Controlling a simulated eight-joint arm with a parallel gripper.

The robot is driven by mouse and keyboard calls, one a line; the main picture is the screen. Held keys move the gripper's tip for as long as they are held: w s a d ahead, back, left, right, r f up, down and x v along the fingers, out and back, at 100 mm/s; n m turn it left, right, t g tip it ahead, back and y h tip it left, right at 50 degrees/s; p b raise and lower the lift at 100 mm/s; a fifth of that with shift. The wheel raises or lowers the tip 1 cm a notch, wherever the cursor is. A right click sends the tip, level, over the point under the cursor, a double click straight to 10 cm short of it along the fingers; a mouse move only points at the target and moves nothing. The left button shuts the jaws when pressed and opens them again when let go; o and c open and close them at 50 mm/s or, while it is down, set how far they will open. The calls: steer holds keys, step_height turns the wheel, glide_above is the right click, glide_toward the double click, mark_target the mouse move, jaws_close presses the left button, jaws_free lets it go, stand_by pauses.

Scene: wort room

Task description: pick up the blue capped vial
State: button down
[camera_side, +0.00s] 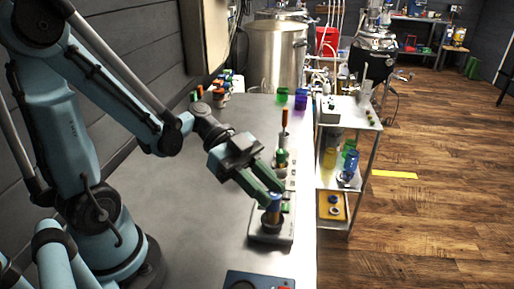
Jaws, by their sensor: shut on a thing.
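The blue capped vial (273,213) is near the front end of a pale rack-like device (285,236) on the steel bench. Its blue part shows just below my fingers, and its lower part looks brownish. My gripper (273,193) reaches down from the left and is shut on the vial at its top. The fingertips partly cover the cap. The vial looks upright and low over the device; I cannot tell whether it still touches its seat.
An orange-topped item (285,118) and a green-topped one (282,157) stand behind my gripper. Green (282,95) and purple (301,99) containers sit farther back. A blue-topped box (258,281) lies at the front. A shelved cart (350,115) stands right of the bench.

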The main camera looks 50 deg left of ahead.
steer(key=s+d+r, duration=0.4)
steer(key=s+d, duration=0.1)
steer(key=w+a+r+n+t+y, duration=0.4)
steer(key=w+a+r+n+t, duration=0.1)
steer(key=w+a+r+n, duration=0.1)
steer(key=w+a+r+n+t+y, duration=0.5)
steer(key=w+a, duration=0.3)
steer(key=w, duration=0.2)
steer(key=shift+w+a+r+n, duration=0.15)
steer(key=shift+w+r+n, duration=0.25)
steer(key=shift+n, duration=0.3)
steer(key=shift+f, duration=0.1)
